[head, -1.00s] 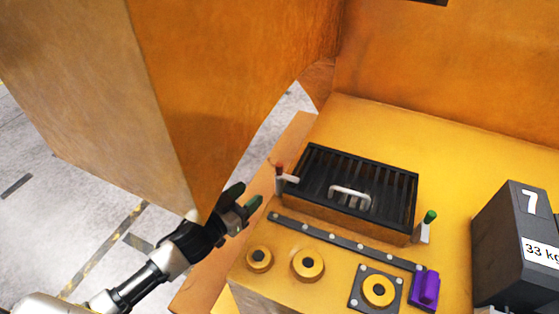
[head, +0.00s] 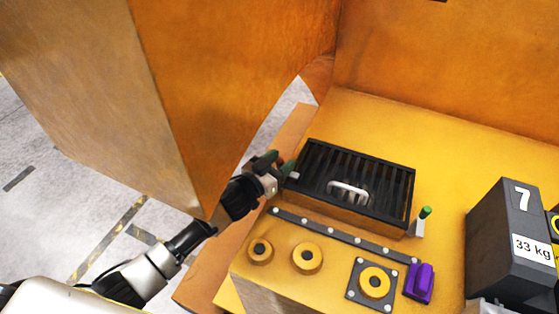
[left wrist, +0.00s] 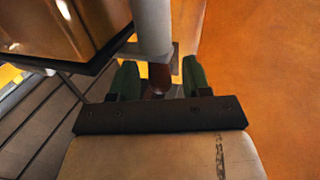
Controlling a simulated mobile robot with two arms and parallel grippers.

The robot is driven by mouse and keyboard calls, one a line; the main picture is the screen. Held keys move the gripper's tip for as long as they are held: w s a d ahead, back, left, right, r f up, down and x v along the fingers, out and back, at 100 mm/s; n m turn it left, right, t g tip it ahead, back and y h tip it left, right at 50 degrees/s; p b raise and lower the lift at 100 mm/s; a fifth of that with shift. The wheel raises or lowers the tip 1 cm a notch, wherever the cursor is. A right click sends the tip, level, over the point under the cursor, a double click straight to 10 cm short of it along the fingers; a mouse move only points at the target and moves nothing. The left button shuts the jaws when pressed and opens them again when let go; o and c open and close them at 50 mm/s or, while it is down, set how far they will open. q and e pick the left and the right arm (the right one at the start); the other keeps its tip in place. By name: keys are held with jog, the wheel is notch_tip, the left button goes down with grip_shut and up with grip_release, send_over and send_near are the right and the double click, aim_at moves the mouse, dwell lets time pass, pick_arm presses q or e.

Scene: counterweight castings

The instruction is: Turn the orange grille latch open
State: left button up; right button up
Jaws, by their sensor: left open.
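The black grille (head: 352,183) with a light handle (head: 348,191) lies on the yellow casting. The orange latch stands at its left end, mostly hidden by my left gripper (head: 279,164) in the head view. In the left wrist view, the latch's reddish-orange tip (left wrist: 159,77) and grey post sit between the two green fingertips of my left gripper (left wrist: 160,80). The jaws are open, with a finger on either side of the tip; I cannot tell whether they touch it. My right gripper is not in view.
A green-tipped latch (head: 423,220) stands at the grille's right end. A bolted dark strip (head: 340,234), yellow round bosses (head: 307,257) and a purple block (head: 419,283) lie in front. A dark 33 kg weight (head: 515,235) stands right. A tall orange wall (head: 235,90) rises beside my left arm.

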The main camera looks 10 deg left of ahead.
pick_arm(q)
jog(key=shift+c, duration=0.2)
grip_shut()
